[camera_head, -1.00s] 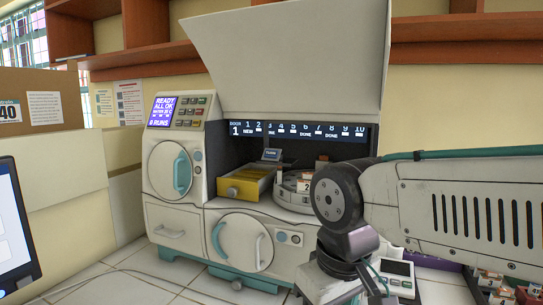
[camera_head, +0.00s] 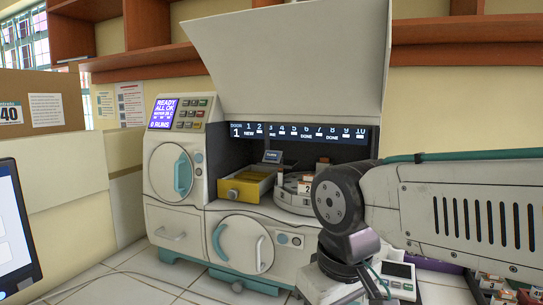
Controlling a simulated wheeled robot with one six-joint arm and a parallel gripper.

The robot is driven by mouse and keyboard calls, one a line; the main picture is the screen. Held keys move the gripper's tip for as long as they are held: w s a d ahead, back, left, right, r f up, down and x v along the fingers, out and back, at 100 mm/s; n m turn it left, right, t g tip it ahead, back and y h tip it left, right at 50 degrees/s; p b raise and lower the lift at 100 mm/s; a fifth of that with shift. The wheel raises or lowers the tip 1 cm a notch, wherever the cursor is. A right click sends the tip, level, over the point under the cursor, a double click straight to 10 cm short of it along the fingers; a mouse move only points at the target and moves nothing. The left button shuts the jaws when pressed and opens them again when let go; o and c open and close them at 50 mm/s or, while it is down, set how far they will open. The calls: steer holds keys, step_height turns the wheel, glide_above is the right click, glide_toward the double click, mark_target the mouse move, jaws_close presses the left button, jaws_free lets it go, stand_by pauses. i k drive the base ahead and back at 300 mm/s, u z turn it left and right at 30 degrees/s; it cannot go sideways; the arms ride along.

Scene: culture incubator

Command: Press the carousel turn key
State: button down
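The incubator (camera_head: 212,222) is a white machine with its large lid raised. Its round white carousel (camera_head: 290,197) sits in the open bay, partly hidden by my arm, with a numbered block on it. A small dark tile with a light label (camera_head: 272,156) stands behind the yellow tray; its text is too small to read, so I cannot tell if it is the turn key. A keypad (camera_head: 191,113) with several small coloured keys is beside the lit screen (camera_head: 163,112). My arm enters from the right, in front of the bay. My gripper's fingertips are not in view.
A yellow tray (camera_head: 247,186) is left of the carousel. A numbered display strip (camera_head: 300,132) runs along the back. Round doors with teal handles face the front. A small device (camera_head: 398,280) and a rack of items (camera_head: 497,288) are at lower right. A tablet edge is at left.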

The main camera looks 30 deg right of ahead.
mark_target(269, 155)
steer(key=z, duration=1.65)
steer(key=k, duration=0.65)
steer(key=u, duration=1.1)
